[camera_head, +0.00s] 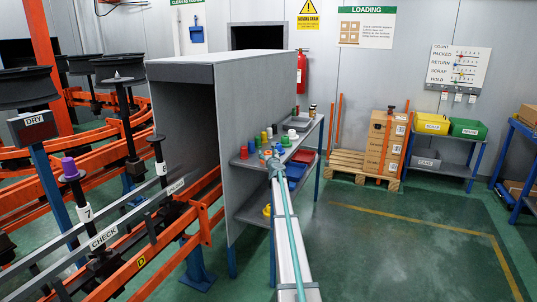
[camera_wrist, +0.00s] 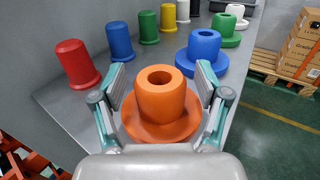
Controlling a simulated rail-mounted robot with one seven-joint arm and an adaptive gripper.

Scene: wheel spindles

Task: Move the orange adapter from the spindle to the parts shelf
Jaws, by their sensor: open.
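The orange adapter (camera_wrist: 160,103), a flanged hollow sleeve, stands upright on the grey parts shelf (camera_wrist: 72,104), near its front end. My gripper (camera_wrist: 161,80) is open, with one finger on each side of the adapter's sleeve and visible gaps between. The lower flange is partly hidden by my gripper. In the head view my gripper (camera_head: 275,164) is at the near end of the shelf (camera_head: 242,181), and its details are small there. Spindles stand on the orange rack at left; a purple adapter (camera_head: 69,167) sits on one of them. I cannot tell which spindle the task means.
A red adapter (camera_wrist: 75,64), blue adapters (camera_wrist: 120,41) (camera_wrist: 203,50), and yellow, green and white ones stand farther along the shelf. A grey panelled housing (camera_head: 258,105) rises left of the shelf. Cartons (camera_head: 384,145) stand on a pallet behind. Floor at right is clear.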

